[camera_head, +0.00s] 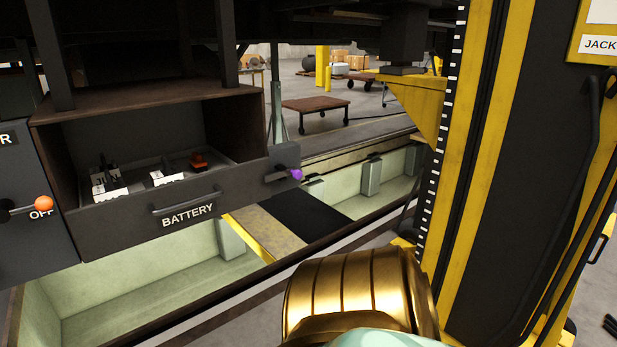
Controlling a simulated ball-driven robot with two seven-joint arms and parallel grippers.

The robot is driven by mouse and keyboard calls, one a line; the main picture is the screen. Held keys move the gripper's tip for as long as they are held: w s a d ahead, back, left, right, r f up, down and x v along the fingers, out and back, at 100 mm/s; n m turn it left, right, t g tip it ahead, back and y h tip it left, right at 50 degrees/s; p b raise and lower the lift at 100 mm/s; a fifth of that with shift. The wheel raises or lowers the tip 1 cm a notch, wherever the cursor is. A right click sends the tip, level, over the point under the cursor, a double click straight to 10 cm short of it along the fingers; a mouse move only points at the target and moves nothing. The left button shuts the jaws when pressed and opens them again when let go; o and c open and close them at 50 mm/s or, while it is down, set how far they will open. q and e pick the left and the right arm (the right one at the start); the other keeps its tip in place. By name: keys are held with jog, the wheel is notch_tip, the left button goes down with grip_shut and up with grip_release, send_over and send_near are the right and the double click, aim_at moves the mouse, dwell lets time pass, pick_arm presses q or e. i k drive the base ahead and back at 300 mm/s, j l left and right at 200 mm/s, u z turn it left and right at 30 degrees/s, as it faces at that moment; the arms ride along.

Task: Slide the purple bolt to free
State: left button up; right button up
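The purple bolt (295,174) is a small purple knob on a dark fitting at the right end of the battery drawer front (240,193). The drawer front is dark grey, lettered BATTERY, and has a bar handle (187,203). The box (150,103) around it is open at the front, and the drawer appears pulled partly out. A gold, ringed part of my own arm shows at the bottom, right of centre. It is apart from the bolt in the picture. Neither gripper's fingers are in view. Whether the bolt sits in its catch is too small to tell.
An orange knob (43,203) beside the word OFF is on the left panel. A yellow and black jack column (480,170) stands at the right. A pale green pit (150,295) lies below the drawer. A flat cart (316,106) stands behind.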

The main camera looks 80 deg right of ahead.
aim_at(297, 175)
jog(key=k+j+z, duration=0.15)
jog(key=z, duration=2.2)
